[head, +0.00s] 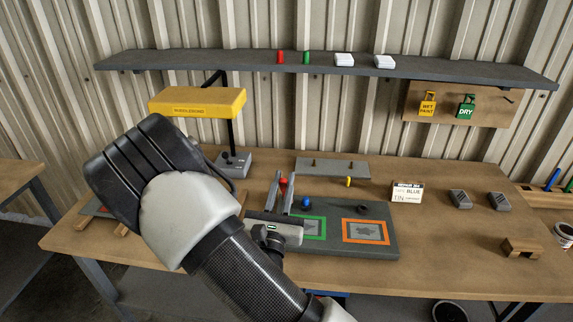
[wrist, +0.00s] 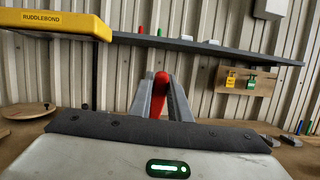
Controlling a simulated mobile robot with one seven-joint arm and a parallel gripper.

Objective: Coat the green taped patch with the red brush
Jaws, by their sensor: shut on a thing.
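The green taped patch (head: 322,230) is a green-framed square on a dark grey panel (head: 270,246), just right of my gripper. My gripper's body and arm hide its left part. The brush appears apart from the patch.
An orange taped patch (head: 366,243) lies right of the green one. A blue knob (head: 306,203) and a dark ring (head: 362,209) sit behind them. A grey rack (head: 332,167), a yellow piece (head: 348,182) and a card (head: 407,192) stand further back. A yellow RUDDLEBOND lamp (head: 197,102) overhangs the left side.

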